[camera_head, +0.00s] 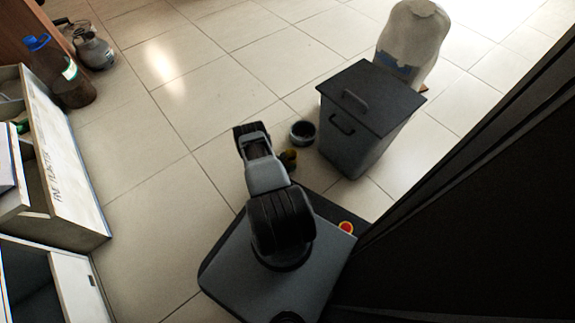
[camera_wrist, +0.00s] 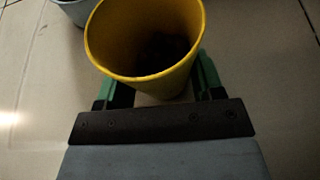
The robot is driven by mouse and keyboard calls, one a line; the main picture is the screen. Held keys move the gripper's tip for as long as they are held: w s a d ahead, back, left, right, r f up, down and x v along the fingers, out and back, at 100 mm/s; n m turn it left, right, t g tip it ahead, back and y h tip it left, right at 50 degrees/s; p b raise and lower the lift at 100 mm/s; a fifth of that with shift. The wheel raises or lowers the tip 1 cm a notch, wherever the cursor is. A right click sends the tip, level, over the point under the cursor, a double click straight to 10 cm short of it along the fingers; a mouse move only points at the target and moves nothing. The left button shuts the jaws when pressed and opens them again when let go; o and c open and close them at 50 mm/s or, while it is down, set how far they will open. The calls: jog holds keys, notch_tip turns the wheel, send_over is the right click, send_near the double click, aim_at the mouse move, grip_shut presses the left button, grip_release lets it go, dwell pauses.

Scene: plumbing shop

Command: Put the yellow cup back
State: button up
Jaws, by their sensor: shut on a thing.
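The yellow cup (camera_wrist: 143,45) fills the upper middle of the wrist view, open end toward the camera, dark inside. My gripper (camera_wrist: 155,92) is shut on it, with its green fingers on both sides of the cup. In the head view only a small, dark yellow part of the cup (camera_head: 289,157) shows beside my arm. My gripper's fingertips are hidden behind the arm there.
A dark round pot (camera_head: 302,131) stands on the floor just beyond the cup; a grey-blue container rim (camera_wrist: 74,10) shows in the wrist view. Tiled floor between is clear.

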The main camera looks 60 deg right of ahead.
jog(key=shift+f, duration=0.1)
jog(key=o, duration=0.5)
jog(key=shift+f, duration=0.1)
jog(key=o, duration=0.4)
jog(key=shift+o, duration=0.2)
